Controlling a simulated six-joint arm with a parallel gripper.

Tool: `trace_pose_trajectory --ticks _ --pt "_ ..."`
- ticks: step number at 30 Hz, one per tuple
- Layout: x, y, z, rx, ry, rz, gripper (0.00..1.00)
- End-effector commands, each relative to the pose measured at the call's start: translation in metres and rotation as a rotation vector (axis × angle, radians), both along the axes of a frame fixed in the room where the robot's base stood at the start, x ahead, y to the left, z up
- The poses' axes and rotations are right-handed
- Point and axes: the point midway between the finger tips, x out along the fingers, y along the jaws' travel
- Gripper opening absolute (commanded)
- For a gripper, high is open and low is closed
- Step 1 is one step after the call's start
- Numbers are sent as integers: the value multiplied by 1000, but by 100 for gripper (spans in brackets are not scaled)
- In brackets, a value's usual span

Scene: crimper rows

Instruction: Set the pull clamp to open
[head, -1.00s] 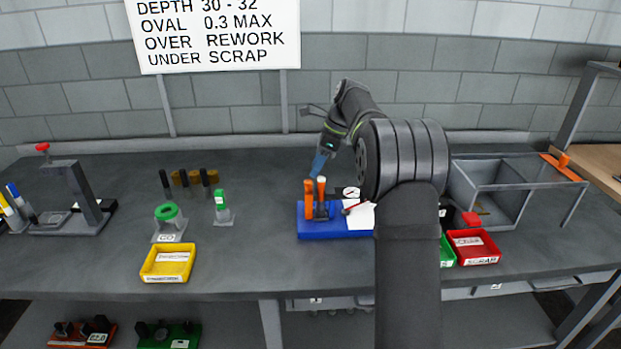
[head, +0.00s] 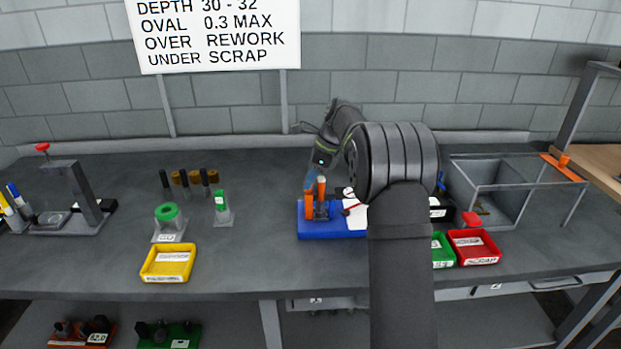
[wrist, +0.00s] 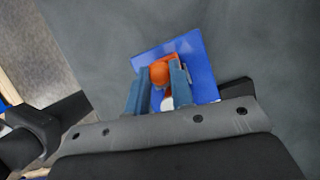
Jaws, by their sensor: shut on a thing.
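A blue base (head: 331,229) on the bench carries two upright orange posts, a left one (head: 309,208) and a right one (head: 321,188) with a pale top. No readable label shows which part is the pull clamp. My gripper (head: 311,181) is down at the top of the left post, its blue fingers pointing downward. In the wrist view, my gripper's fingers (wrist: 159,78) stand on both sides of an orange handle (wrist: 160,72) over the blue base (wrist: 204,70), shut on it. A pale round tip (wrist: 167,104) shows between the fingers nearer the camera.
A yellow tray (head: 168,275), a green-ringed stand (head: 167,237) and a small green-topped stand (head: 222,219) are to the left. A red scrap tray (head: 473,260) and an open metal frame box (head: 490,217) are to the right. The bench between yellow tray and blue base is clear.

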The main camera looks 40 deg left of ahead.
Motion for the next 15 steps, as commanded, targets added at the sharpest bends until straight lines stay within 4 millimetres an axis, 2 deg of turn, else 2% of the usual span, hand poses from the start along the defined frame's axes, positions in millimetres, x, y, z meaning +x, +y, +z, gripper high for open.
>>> trace_pose_trajectory --ticks 4,9,15 --pt "-3 3 0 0 0 1 0" --pt "-18 18 0 -1 1 3 0" --pt "-20 20 0 1 2 2 0"
